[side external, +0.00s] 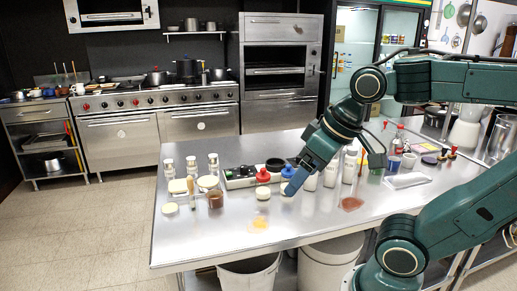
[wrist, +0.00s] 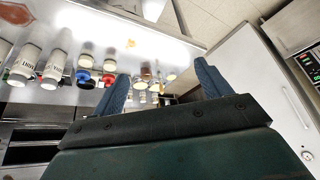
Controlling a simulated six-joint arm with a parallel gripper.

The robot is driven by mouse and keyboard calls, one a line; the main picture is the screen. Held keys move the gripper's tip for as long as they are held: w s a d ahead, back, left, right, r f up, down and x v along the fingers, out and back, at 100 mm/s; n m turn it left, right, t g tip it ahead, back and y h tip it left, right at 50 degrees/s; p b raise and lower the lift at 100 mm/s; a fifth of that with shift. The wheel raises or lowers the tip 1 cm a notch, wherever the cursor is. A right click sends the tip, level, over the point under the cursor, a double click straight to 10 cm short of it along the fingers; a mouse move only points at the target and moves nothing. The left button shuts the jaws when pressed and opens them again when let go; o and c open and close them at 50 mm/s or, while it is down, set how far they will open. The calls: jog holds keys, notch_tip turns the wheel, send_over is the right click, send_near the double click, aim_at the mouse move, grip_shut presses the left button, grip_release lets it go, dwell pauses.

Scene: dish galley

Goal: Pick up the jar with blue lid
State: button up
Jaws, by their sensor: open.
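In the wrist view the two blue fingers of my gripper (wrist: 161,69) are spread wide. A jar with red lid (side external: 263,177) stands just left of the blue-lidded one.
A dark-and-white tray (side external: 240,178) lies behind the jars. Several white bottles (side external: 349,166) stand to the right, near a reddish spill (side external: 351,203). A brown jar (side external: 215,199) and glass shakers (side external: 191,166) stand left. An orange spill (side external: 259,223) marks the otherwise clear front.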

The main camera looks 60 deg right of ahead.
jog(key=w+d+r+m+g, duration=0.2)
jog(key=w+d+m, duration=0.25)
jog(key=w, duration=0.25)
jog(key=m+g, duration=0.3)
jog(key=m, duration=0.9)
send_over(289, 170)
jog(key=d, duration=0.1)
jog(key=f, duration=1)
jog(key=shift+w+f, duration=0.1)
jog(key=shift+w, duration=0.1)
jog(key=shift+d+f+m, duration=0.1)
jog(key=shift+d+m, duration=0.15)
jog(key=shift+f, duration=4.3)
jog(key=shift+a+f, duration=0.15)
jog(key=shift+f, duration=1.15)
jog(key=shift+a+f, duration=0.1)
jog(key=shift+f, duration=1.2)
